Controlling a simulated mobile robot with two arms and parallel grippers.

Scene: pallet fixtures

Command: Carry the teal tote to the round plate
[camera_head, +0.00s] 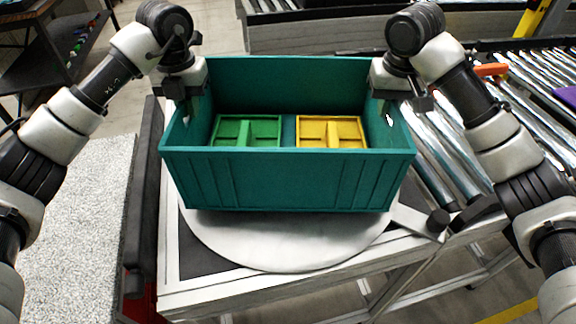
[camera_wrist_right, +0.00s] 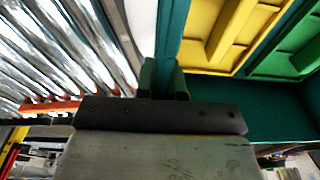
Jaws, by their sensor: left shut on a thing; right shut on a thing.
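The teal tote (camera_head: 285,182) is over the round plate (camera_head: 285,250), a pale grey disc on a table. I cannot tell whether the tote touches the plate or hangs just above it. A green divided tray (camera_head: 245,132) and a yellow divided tray (camera_head: 331,132) lie inside the tote. My left gripper (camera_head: 192,98) is shut on the tote's left end wall. My right gripper (camera_head: 388,98) is shut on its right end wall. In the right wrist view the right gripper (camera_wrist_right: 165,80) pinches the teal wall (camera_wrist_right: 173,35), with the yellow tray (camera_wrist_right: 222,32) beyond.
A roller conveyor (camera_head: 440,165) runs along the right, with an orange piece (camera_head: 491,70) and a purple item (camera_head: 567,96) on it. A grey lever with a dark knob (camera_head: 438,222) sticks out right of the plate. A speckled pale surface (camera_head: 70,225) lies at left.

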